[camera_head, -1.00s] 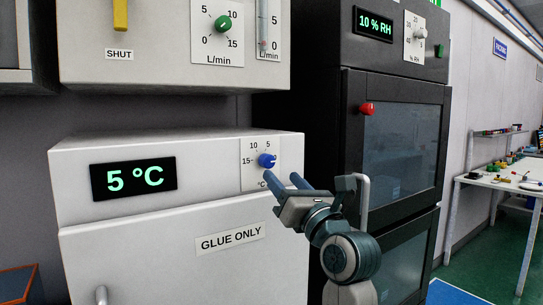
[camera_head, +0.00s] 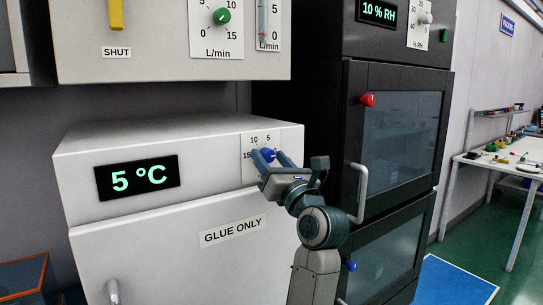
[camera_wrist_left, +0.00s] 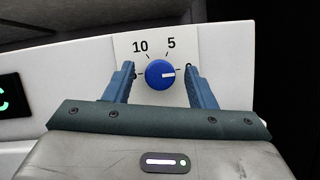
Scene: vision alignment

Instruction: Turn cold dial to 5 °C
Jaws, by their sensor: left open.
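The cold dial (camera_head: 268,154) is a blue round knob on a white scale plate at the upper right of the white "GLUE ONLY" cabinet. In the left wrist view the dial (camera_wrist_left: 158,75) has a white mark pointing right, toward a number partly hidden by a finger. The 10 and 5 marks show above it. The cabinet display (camera_head: 137,177) reads 5 °C. My left gripper (camera_head: 270,157) is open, its two blue fingers on either side of the dial, with gaps visible in the left wrist view. My right gripper is not in view.
A white box with a green L/min dial (camera_head: 222,16) and a yellow lever (camera_head: 116,14) hangs above. A dark cabinet with a red knob (camera_head: 368,100) and a door handle (camera_head: 360,192) stands close to the right. A cluttered table (camera_head: 500,165) is farther right.

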